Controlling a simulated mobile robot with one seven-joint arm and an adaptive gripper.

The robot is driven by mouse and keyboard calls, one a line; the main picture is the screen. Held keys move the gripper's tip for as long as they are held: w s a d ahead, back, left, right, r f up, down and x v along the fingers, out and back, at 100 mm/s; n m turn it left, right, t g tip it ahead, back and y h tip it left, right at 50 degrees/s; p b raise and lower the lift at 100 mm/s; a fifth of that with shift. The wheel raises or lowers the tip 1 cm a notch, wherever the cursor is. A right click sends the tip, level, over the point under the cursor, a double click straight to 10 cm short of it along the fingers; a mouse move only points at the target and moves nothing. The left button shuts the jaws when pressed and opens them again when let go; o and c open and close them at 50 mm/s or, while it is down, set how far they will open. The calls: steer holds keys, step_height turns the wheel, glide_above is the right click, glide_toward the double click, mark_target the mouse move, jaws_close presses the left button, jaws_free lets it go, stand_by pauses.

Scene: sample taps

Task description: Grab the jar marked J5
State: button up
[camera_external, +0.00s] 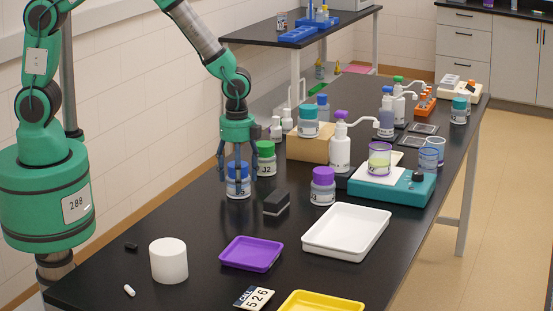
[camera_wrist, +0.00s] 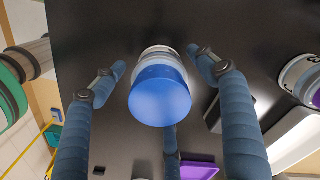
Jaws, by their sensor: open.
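A white jar with a blue lid (camera_external: 238,190) stands upright on the black table under my gripper (camera_external: 238,174). Its label is partly covered by a finger; a mark like a 5 shows. In the wrist view the blue lid (camera_wrist: 160,98) lies between my blue fingers, which are spread around it with gaps at the sides. My gripper is open and holds nothing. A green-lidded jar marked J2 (camera_external: 265,160) stands just behind. A purple-lidded jar (camera_external: 322,187) stands to the right; its mark seems to end in 3.
A black block (camera_external: 276,203) lies close right of the blue-lidded jar. A tan box (camera_external: 308,148) carries a teal-lidded jar (camera_external: 308,122). A pump bottle (camera_external: 340,150), white tray (camera_external: 347,231), purple tray (camera_external: 251,254) and white cylinder (camera_external: 169,261) stand around. The table left of the jar is clear.

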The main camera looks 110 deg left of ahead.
steer(key=c, duration=1.3)
steer(key=shift+r, duration=0.75)
step_height(320, 180, up, 2)
steer(key=shift+r+p, duration=0.15)
steer(key=shift+p, duration=0.25)
steer(key=s+d, duration=0.2)
steer(key=s, duration=0.2)
steer(key=s+d+p, duration=0.1)
steer(key=s+d, duration=0.1)
steer(key=s, duration=0.3)
steer(key=s+d+r, duration=0.1)
steer(key=s+d, duration=0.1)
steer(key=s, duration=0.3)
steer(key=shift+s+d+r, duration=0.1)
steer(key=shift+s+d, duration=0.15)
steer(key=shift+d, duration=0.15)
